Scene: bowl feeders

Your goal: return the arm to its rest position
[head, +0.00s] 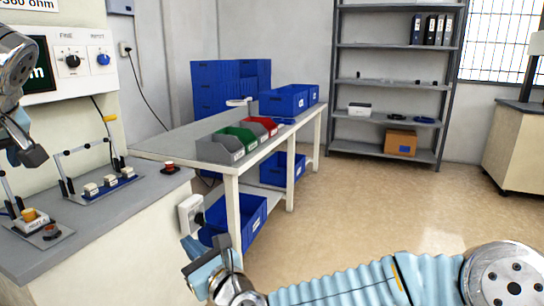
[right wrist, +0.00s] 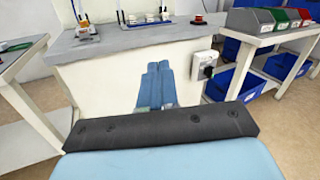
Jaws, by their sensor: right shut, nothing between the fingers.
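My right arm (head: 350,285) reaches in from the lower right in the head view, with a light-blue ribbed sleeve. Its gripper (head: 204,258) hangs in front of the grey-topped workbench, near the bench's front right corner. In the right wrist view the two blue fingers (right wrist: 157,85) lie side by side, shut and empty, against the white bench front. They seem clear of it, though the gap is hard to judge. My left gripper (head: 26,150) shows only in part at the left edge of the head view, above the bench; its jaw opening cannot be made out.
The workbench (head: 105,225) carries switches and a red button (head: 169,167). A socket box (head: 191,215) is on its right side. A table (head: 165,145) with grey, green and red bins stands behind. Blue crates (head: 245,215) sit below. Open floor (head: 390,200) lies right.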

